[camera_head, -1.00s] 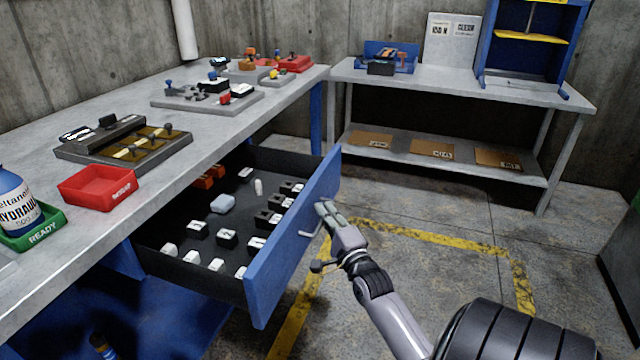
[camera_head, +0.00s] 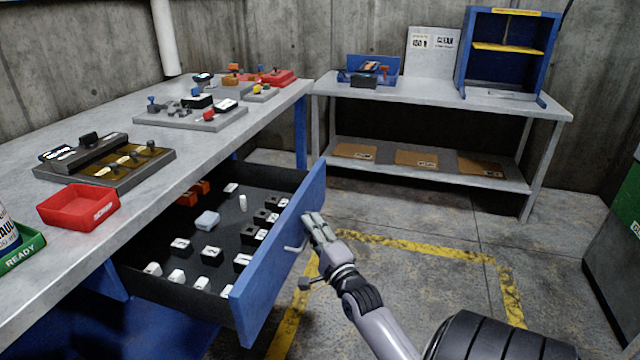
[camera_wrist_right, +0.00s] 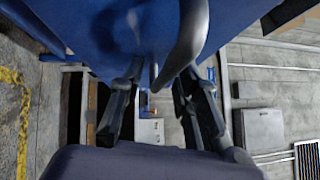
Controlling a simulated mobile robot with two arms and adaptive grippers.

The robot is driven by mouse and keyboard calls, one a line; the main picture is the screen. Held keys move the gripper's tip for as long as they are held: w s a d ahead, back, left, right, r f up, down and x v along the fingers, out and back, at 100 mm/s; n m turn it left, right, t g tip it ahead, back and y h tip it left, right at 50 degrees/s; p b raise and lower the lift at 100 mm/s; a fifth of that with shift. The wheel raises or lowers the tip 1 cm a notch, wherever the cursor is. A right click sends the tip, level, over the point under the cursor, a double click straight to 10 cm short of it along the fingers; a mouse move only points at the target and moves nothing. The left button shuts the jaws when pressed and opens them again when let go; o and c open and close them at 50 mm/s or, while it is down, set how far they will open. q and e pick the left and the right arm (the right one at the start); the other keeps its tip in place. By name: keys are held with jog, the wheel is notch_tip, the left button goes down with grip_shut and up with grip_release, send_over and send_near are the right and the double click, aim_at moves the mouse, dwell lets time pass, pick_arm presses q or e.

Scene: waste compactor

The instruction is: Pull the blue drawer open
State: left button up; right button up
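The blue drawer (camera_head: 282,262) stands well out from under the grey workbench, its interior open to view. Its thin grey handle (camera_head: 297,246) is on the outer face of the blue front. My right gripper (camera_head: 318,226) is beside the handle, close to the front. In the right wrist view, its two dark fingers (camera_wrist_right: 160,112) are apart, with the blue front and a curved grey bar (camera_wrist_right: 190,40) close beyond them. I see nothing clamped between the fingers; whether they touch the handle I cannot tell. My left gripper is not in view.
The drawer holds several black and white blocks and a pale blue piece (camera_head: 207,220). A red tray (camera_head: 78,207) and fixtures sit on the workbench (camera_head: 215,147). A second bench (camera_head: 440,97) stands behind. The floor beyond the drawer, with yellow lines (camera_head: 420,246), is clear.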

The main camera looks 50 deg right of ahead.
jog(key=v, duration=1.1)
jog(key=shift+s+f, duration=0.15)
jog(key=shift+s, duration=0.15)
jog(key=shift+a, duration=0.1)
